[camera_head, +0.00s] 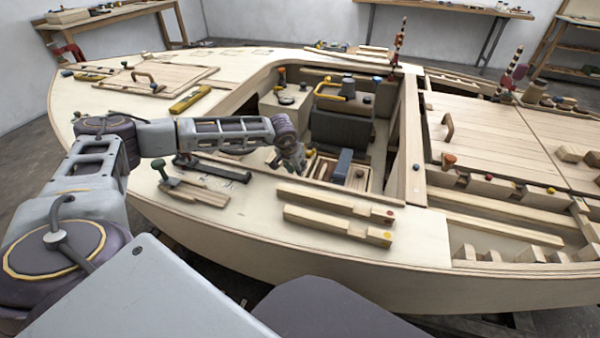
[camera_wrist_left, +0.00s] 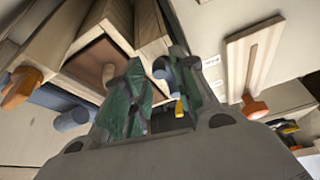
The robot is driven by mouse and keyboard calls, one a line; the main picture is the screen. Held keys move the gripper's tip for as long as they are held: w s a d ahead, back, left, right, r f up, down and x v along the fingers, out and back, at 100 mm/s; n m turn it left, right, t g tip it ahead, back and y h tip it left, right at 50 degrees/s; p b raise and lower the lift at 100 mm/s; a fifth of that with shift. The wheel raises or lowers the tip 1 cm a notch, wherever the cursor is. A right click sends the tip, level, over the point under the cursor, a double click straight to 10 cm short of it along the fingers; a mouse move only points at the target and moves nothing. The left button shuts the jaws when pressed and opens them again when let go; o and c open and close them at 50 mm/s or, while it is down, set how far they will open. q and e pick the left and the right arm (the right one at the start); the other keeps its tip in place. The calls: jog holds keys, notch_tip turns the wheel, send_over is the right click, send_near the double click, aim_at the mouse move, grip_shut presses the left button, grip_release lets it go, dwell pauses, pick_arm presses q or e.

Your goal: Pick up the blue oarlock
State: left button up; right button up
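My left gripper (camera_head: 292,163) reaches from the left over the hull's near side deck to the edge of the cockpit opening. In the left wrist view its green-padded fingers (camera_wrist_left: 160,70) are apart. A small blue-grey rounded piece (camera_wrist_left: 162,68) shows in the gap, close to the right finger; I cannot tell whether it is the blue oarlock or whether a finger touches it. Another blue-grey round-ended piece (camera_wrist_left: 72,120) lies left of the fingers. In the head view a blue-grey block (camera_head: 343,165) stands just right of the gripper. My right gripper is not in view.
Two wooden bars (camera_head: 335,207) lie on the near deck, with a dark rail (camera_head: 212,168) and a green-knobbed tool (camera_head: 163,170) left of them. The cockpit's wooden wall (camera_head: 411,140) rises to the right. The deck's front edge is bare.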

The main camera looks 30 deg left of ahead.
pick_arm(q)
jog(key=shift+w+f, duration=0.2)
jog(key=shift+f, duration=0.5)
jog(key=shift+w+a+f, duration=0.1)
jog(key=shift+w+f, duration=0.15)
jog(key=shift+f, duration=0.3)
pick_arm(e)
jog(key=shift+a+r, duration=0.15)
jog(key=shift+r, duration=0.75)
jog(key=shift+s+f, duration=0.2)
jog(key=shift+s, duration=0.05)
pick_arm(q)
grip_shut()
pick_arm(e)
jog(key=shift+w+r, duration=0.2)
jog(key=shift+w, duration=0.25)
